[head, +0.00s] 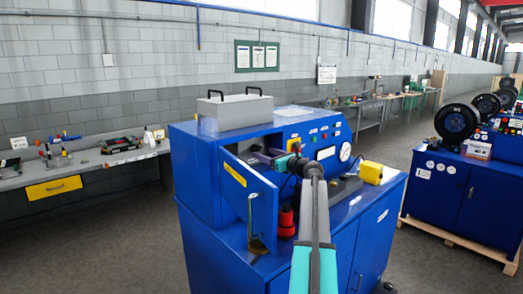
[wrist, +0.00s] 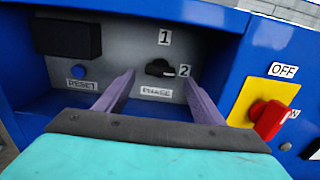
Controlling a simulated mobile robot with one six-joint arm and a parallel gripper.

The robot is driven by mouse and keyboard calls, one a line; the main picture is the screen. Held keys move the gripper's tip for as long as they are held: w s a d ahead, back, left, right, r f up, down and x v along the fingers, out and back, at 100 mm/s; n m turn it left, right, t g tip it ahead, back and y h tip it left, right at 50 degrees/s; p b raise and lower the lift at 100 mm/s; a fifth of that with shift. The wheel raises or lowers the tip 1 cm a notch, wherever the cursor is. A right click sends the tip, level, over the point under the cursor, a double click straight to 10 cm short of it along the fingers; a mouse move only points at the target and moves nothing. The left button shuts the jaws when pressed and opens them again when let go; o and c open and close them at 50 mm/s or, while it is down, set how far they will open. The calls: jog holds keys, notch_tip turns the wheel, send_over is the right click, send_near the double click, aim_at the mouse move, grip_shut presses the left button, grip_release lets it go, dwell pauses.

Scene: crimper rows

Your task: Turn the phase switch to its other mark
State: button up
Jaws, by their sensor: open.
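The phase switch (wrist: 159,68) is a small black knob on a grey panel inside the blue cabinet. Mark 1 (wrist: 165,37) is above it and mark 2 (wrist: 184,70) is to its right; its light pointer end appears turned toward 2. The PHASE label (wrist: 157,92) is below. My gripper (wrist: 159,78) is open, with its purple fingers on either side of the knob's line and nothing between them; I cannot tell how far short of the knob they are. In the head view my gripper (head: 262,157) reaches into the cabinet opening, and the switch is hidden.
A RESET button (wrist: 78,72) and a dark block (wrist: 67,38) are left of the switch. A red OFF/ON handle (wrist: 269,119) on a yellow plate is at right, outside the recess. The open blue door (head: 249,197) stands left of my arm. A red bottle-like object (head: 286,221) is below.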

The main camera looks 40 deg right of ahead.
aim_at(257, 149)
jog(key=shift+w+d+p, duration=0.15)
jog(key=shift+w+p, duration=0.3)
jog(key=shift+w, duration=1.45)
jog(key=c, duration=1)
jog(key=shift+c, duration=0.2)
